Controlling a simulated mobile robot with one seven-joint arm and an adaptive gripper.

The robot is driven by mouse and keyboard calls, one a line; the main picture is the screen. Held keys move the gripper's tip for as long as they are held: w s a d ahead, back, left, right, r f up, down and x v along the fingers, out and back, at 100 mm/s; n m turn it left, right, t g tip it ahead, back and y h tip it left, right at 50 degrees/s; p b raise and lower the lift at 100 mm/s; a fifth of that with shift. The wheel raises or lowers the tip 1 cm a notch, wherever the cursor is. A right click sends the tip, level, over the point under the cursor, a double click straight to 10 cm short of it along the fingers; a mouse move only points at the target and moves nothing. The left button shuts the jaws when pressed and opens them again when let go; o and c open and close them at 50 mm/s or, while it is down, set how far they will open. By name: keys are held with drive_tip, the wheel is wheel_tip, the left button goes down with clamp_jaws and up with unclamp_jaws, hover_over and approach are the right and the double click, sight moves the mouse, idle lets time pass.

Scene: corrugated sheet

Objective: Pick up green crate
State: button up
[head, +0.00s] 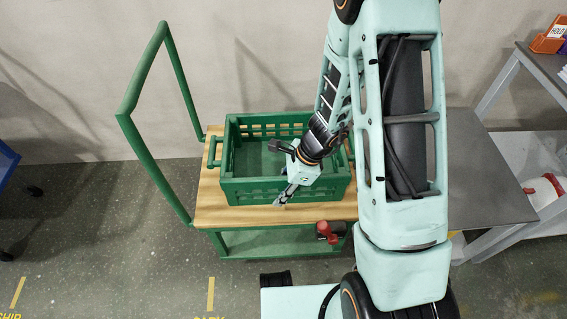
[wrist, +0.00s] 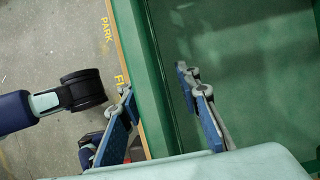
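The green crate (head: 235,190) stands upright on the wooden top of a cart (head: 208,200). It looks empty, with slotted walls and a handle at each short end. My gripper (head: 285,194) points down at the crate's front wall, near its middle. In the wrist view my gripper (wrist: 154,82) is open, with one finger outside and the other inside the wall of the crate (wrist: 147,60). Gaps show between the fingers and the wall, though contact lower down cannot be judged. My arm hides part of the crate's right side in the head view.
The cart's tall green handle frame (head: 128,90) rises at the left. A red and dark object (head: 328,230) sits on the cart's lower shelf. A grey table (head: 490,190) stands close at the right, behind my arm. The floor at the front left is clear.

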drive_tip(key=shift+a+f, duration=0.25)
drive_tip(key=shift+f, duration=0.4)
clamp_jaws()
drive_tip(key=shift+w+r, duration=0.1)
